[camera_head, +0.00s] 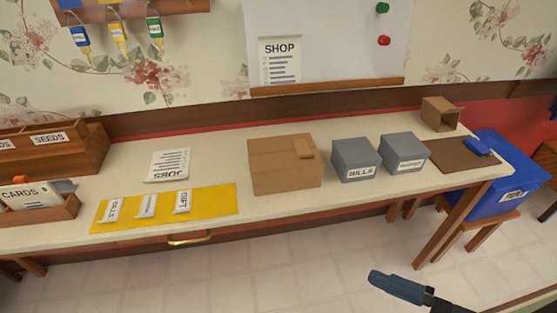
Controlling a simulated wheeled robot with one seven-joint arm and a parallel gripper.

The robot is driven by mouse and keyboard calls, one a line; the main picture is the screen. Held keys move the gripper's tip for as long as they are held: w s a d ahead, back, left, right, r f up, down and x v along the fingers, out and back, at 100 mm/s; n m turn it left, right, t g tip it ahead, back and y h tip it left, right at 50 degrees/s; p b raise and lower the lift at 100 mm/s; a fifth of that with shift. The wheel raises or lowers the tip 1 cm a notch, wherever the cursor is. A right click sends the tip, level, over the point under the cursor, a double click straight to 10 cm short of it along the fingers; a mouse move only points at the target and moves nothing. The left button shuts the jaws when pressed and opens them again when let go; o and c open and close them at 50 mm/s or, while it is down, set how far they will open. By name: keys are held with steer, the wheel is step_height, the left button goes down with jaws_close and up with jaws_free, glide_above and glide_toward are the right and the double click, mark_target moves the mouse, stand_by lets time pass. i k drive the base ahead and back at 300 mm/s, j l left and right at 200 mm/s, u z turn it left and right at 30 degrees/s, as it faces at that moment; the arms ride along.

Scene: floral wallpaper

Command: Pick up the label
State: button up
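Three small white labels lie apart in a row on a yellow mat (215,205) on the table. The left label (112,209) seems to read BILLS, the middle label (147,206) is too small to read, and the right label (182,202) seems to read GIFT. What looks like my gripper (385,282) shows as a blue-grey end on a dark link at the lower right. It is in front of the table and well away from the labels. Its fingers cannot be made out.
A cardboard box (280,172) and two grey labelled boxes, left (352,153) and right (402,147), stand right of the mat. A SHOP sheet (168,165) lies behind the mat. A wooden cards holder (55,215) stands left. A blue bin (490,200) stands at the right end.

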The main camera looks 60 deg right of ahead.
mark_target(113, 210)
steer(key=z, duration=0.7)
steer(key=j+z, duration=0.75)
steer(key=j, duration=0.25)
steer(key=j+z, duration=0.35)
steer(key=k+j, duration=0.1)
steer(key=j, duration=0.4)
steer(key=j+z, duration=0.1)
steer(key=j, duration=0.4)
steer(key=k+j, duration=0.15)
steer(key=j, duration=0.35)
